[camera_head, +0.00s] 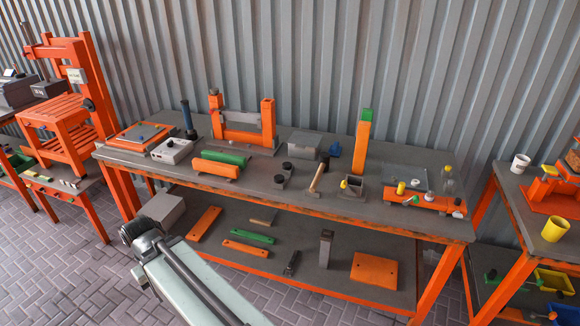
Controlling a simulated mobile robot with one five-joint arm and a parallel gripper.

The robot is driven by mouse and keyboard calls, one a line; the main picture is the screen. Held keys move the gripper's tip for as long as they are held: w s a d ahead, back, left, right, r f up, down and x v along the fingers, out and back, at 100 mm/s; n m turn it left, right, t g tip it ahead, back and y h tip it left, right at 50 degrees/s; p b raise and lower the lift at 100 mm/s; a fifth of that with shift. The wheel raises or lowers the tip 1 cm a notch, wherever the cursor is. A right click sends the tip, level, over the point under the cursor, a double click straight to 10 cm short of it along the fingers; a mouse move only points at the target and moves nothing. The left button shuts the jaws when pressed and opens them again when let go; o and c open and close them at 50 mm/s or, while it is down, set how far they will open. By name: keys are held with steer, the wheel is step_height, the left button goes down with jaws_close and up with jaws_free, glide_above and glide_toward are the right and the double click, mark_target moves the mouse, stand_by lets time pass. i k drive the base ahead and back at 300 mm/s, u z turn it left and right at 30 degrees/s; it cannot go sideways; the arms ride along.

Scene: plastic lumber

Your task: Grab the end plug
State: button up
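I cannot tell for certain which piece is the end plug. A small yellow piece (344,184) sits at the grey square hollow block (353,187) on the bench. A green block (367,115) caps the upright orange post (362,147). Two small dark round pieces stand by the middle of the bench, a far one (287,167) and a near one (280,181). My pale arm reaches up from the bottom edge, its dark joint in front of the bench's left part. My gripper's fingers do not show.
The long grey bench (260,190) has orange legs and a lower shelf with orange bars, a green bar and an orange plate (374,270). An orange press (75,95) stands left. Another table (530,200) stands right. Paved floor is open in front.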

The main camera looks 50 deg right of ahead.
mark_target(285, 166)
steer(key=i, duration=0.9)
steer(key=u, duration=0.05)
